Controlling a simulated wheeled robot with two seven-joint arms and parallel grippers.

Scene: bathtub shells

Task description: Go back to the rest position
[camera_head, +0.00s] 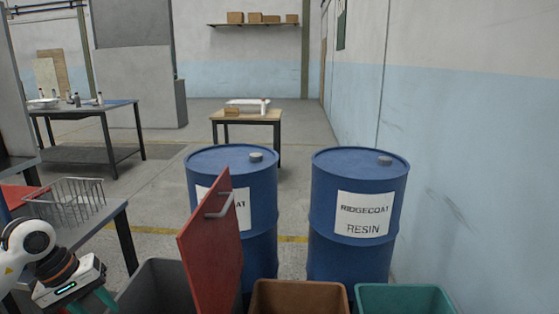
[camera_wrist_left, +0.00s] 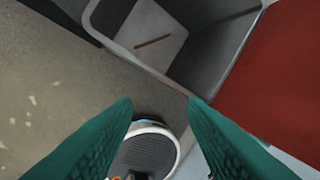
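My left gripper (camera_head: 90,303) is at the lower left of the head view, partly cut off by the bottom edge, just left of the grey bin (camera_head: 152,281). In the left wrist view its two green fingers (camera_wrist_left: 160,104) are spread apart with nothing between them. The grey bin also shows there (camera_wrist_left: 215,62), beyond the fingertips, with a thin brown stick (camera_wrist_left: 153,41) on a pale patch inside. My right gripper is in neither view.
A red panel with a handle (camera_head: 208,250) stands upright beside the grey bin. Brown (camera_head: 298,284) and teal (camera_head: 405,288) bins are to its right. Two blue drums (camera_head: 232,160) (camera_head: 360,163) stand behind. A wire basket (camera_head: 72,200) sits on the left table.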

